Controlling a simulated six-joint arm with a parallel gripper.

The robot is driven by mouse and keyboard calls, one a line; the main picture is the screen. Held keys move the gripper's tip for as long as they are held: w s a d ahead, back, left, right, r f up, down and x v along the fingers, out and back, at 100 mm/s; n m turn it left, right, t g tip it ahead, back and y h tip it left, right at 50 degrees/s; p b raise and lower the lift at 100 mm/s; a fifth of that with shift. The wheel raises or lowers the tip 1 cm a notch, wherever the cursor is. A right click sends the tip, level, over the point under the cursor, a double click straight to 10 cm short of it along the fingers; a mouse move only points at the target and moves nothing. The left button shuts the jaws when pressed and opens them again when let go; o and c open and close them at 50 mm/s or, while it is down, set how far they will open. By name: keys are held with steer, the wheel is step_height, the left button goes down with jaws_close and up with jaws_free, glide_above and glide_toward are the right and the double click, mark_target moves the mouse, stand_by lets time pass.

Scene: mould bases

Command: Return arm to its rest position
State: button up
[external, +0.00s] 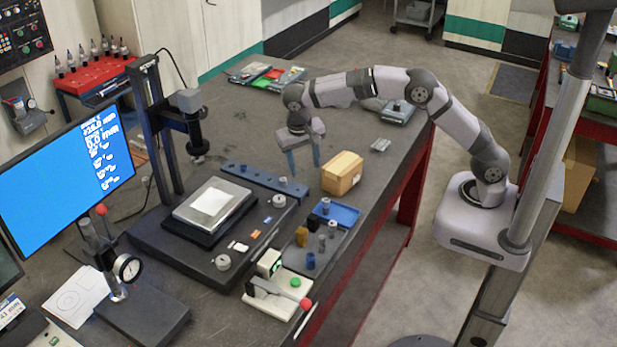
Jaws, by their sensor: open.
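My gripper (304,158) hangs above the grey workbench (240,120), with its two blue fingers pointing down and apart. Nothing shows between the fingers. It is behind and to the left of a cardboard box (342,172). My arm reaches over the bench from its mount at the right, with the elbow raised. A metal plate, the likely mould base (214,203), lies on a dark plate on the black measuring stand at the left of the gripper.
A blue tray (336,213) and several small cylinders stand in front of the box. A vertical camera stand (165,130) rises left of my gripper. A monitor (65,180) is at the far left. Small trays (250,72) lie at the back. A grey post stands at right.

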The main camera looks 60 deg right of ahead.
steer(key=s+d+f+n+y, duration=0.1)
steer(key=s+d, duration=0.3)
steer(key=s, duration=0.5)
steer(key=s+d+f+n+b, duration=0.1)
steer(key=s+d+f+n, duration=0.3)
steer(key=s, duration=0.5)
steer(key=s+d+f+n+y+b, duration=0.1)
steer(key=s+d+f+n, duration=0.1)
steer(key=s, duration=0.8)
steer(key=shift+d+f+n+y, duration=0.2)
steer(key=shift+d+n+y, duration=0.15)
steer(key=shift+d, duration=0.55)
